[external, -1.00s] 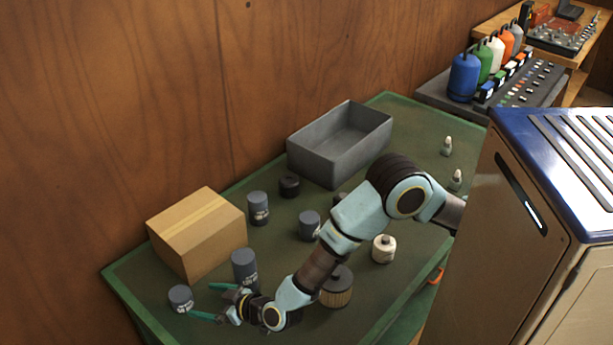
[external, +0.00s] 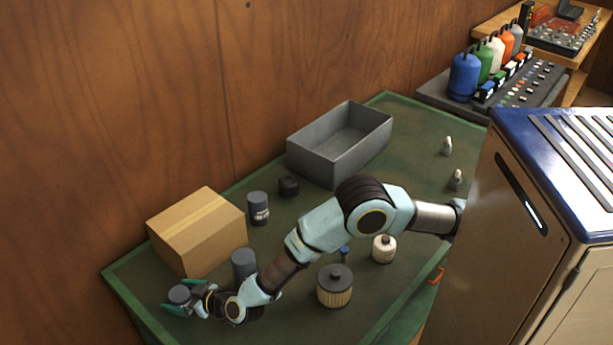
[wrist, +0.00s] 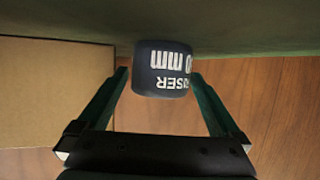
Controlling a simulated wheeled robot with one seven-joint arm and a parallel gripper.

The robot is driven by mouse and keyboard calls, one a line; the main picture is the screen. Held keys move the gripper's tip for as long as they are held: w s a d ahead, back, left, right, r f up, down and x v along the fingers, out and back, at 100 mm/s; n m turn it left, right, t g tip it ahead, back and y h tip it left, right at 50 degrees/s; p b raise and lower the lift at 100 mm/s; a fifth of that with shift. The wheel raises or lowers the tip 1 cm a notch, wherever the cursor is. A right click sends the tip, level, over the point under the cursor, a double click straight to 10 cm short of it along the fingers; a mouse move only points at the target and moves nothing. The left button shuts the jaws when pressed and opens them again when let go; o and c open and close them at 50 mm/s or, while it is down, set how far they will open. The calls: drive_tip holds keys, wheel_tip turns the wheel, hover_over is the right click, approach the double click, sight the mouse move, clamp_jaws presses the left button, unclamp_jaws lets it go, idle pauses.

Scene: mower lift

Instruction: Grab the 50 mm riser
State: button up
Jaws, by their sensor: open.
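A short dark grey riser (external: 180,294) stands at the near left corner of the green table. In the wrist view this riser (wrist: 162,75) carries white upside-down lettering, "RISER" and "0 mm"; its first digit is not readable. My gripper (external: 172,297) is open, with its teal fingers to either side of the riser. In the wrist view the fingertips of my gripper (wrist: 160,78) flank the riser; I cannot tell whether they touch it. A taller grey riser (external: 243,262) stands just behind my wrist, and another riser (external: 258,207) stands farther back.
A cardboard box (external: 197,235) sits close behind my gripper. A grey bin (external: 338,145) and a black cap-like piece (external: 289,186) are farther back. A ribbed filter (external: 335,287) and a white bottle (external: 384,249) stand to the right. The wooden wall (external: 110,110) borders the table.

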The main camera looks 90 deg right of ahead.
drive_tip(key=c, duration=1.4)
drive_tip(key=shift+r, duration=0.1)
